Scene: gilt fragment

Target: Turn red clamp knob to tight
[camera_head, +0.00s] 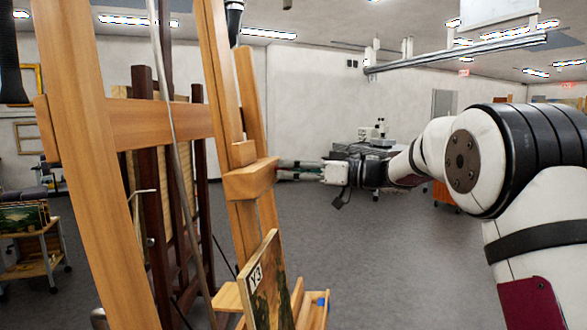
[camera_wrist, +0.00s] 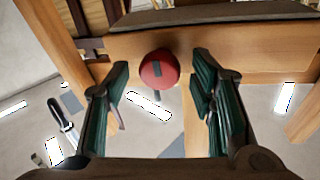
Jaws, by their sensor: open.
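My gripper (camera_wrist: 159,66) is open, with one dark green-padded finger on either side of the knob and a gap on both sides. I cannot tell how far the fingertips are from it in depth. In the head view my gripper (camera_head: 283,170) reaches left to the wooden clamp block (camera_head: 250,179) on the easel mast. The knob is hidden there.
The wooden easel (camera_head: 88,150) fills the left of the head view. A painting labelled Y3 (camera_head: 268,285) stands on its lower ledge (camera_head: 312,308). A cart (camera_head: 35,262) stands far left. The grey floor (camera_head: 400,265) is clear below my arm.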

